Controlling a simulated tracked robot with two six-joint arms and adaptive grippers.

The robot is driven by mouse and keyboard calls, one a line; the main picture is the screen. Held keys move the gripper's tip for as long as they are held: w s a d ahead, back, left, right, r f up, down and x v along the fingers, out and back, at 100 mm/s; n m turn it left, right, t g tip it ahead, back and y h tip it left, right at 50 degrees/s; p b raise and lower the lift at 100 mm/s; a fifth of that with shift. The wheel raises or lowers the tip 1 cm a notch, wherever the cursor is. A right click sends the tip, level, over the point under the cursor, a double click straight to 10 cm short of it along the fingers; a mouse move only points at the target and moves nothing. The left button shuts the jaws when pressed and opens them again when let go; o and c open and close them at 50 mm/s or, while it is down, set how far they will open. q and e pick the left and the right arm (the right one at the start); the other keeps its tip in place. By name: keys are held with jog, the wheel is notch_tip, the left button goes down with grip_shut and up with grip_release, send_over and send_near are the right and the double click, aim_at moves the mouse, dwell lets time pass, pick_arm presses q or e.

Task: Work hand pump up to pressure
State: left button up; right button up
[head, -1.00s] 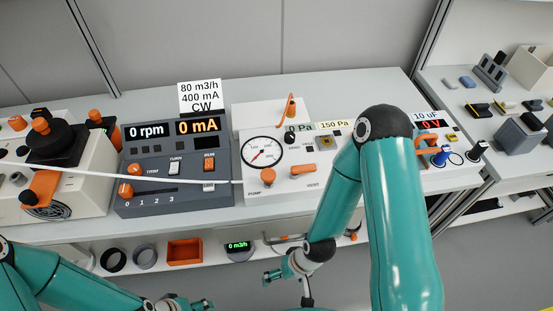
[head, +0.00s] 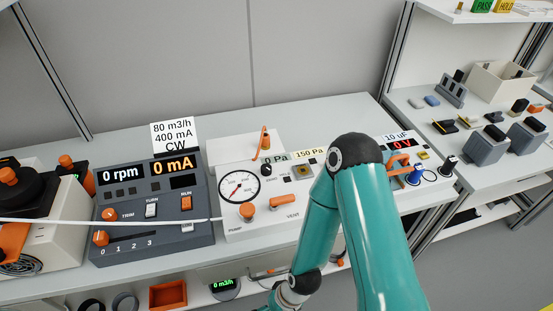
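The hand pump unit is a white sloped panel (head: 240,232) at the middle of the bench. It has a round dial gauge (head: 239,188), an orange PUMP knob (head: 247,211) at the front and an orange VENT lever (head: 284,202) to its right. A label on it reads 0 Pa (head: 275,158), with a 150 Pa tag (head: 311,153) beside it. My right arm crosses in front of the panel's right part. My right gripper is at the bottom edge, below and apart from the PUMP knob; its fingers are cut off. My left gripper is out of view.
A grey control box (head: 155,215) showing 0 rpm and 0 mA stands left of the pump. A white cable (head: 110,221) runs across its front. A capacitor unit (head: 420,183) reading 0 V is to the right. A lower shelf holds an orange tray (head: 168,294) and a 0 m3/h meter (head: 224,287).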

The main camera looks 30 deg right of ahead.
jog(key=shift+c, duration=0.3)
grip_shut()
dwell(1.3)
